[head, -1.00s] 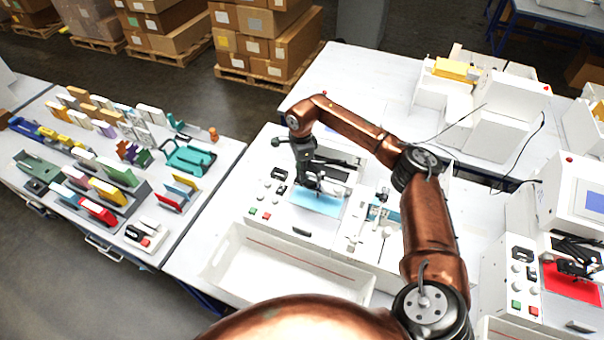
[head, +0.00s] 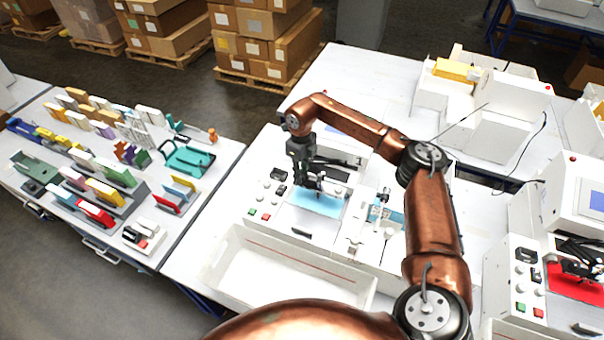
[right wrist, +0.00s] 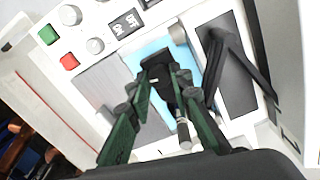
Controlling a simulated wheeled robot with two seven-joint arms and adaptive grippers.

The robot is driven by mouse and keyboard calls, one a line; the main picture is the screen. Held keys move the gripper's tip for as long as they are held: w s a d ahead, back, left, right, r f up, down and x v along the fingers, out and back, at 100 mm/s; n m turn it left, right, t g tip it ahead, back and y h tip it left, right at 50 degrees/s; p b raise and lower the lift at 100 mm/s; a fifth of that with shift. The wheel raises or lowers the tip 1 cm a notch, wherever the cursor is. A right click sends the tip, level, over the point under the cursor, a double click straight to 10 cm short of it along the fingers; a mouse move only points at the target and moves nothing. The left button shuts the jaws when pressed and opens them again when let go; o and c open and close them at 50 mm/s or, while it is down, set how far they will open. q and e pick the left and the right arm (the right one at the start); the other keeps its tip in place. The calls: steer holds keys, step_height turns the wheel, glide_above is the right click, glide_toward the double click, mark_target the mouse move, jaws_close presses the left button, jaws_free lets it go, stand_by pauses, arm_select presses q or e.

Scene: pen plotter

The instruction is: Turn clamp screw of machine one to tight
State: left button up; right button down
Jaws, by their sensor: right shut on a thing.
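Machine one, a white pen plotter (head: 278,215), stands on the table with a light blue sheet (head: 318,204) on its bed. The sheet also shows in the right wrist view (right wrist: 148,55). My right gripper (head: 318,187) is over the sheet at the dark pen carriage. In the right wrist view its green fingers (right wrist: 164,72) close on a small dark part at the carriage, which I take to be the clamp screw. The fingers mostly hide it, so its turn position cannot be read. A grey and black cylindrical part (right wrist: 183,130) shows between the fingers. My left gripper is not in view.
A white open bin (head: 225,262) sits in front of the plotter. Another plotter with a red sheet (head: 575,283) stands at the right. A table at the left holds many coloured parts in racks (head: 125,182). Dark arms (right wrist: 240,62) lie close beside my right fingers.

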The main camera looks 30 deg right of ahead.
steer(key=m, duration=0.3)
steer(key=shift+w+r+m, duration=0.1)
steer(key=shift+r+m, duration=0.05)
steer(key=shift+m, duration=1.95)
steer(key=c, duration=1.7)
jaws_free()
steer(key=shift+c, duration=0.2)
step_height(320, 180, up, 12)
